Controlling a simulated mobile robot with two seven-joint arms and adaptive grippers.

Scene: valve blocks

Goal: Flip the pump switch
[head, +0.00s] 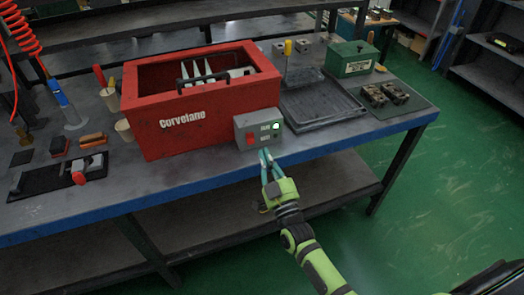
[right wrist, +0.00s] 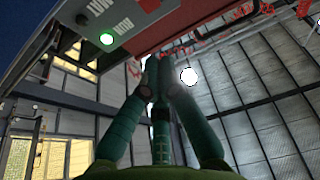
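A small grey control box (head: 258,128) stands at the bench's front edge, against the right end of the red tank. My right gripper (head: 265,153) is just in front of and below the box. Its fingertips (right wrist: 156,70) come together with nothing visible between them. Contact with the box cannot be told. My left gripper is not in view.
The red Corvetane tank (head: 185,128) stands left of the box. A black tray (head: 325,115) lies to the right, with a green case (head: 350,58) behind it. Metal blocks (head: 385,94) lie on a dark mat. The floor (head: 440,190) right of the bench is clear.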

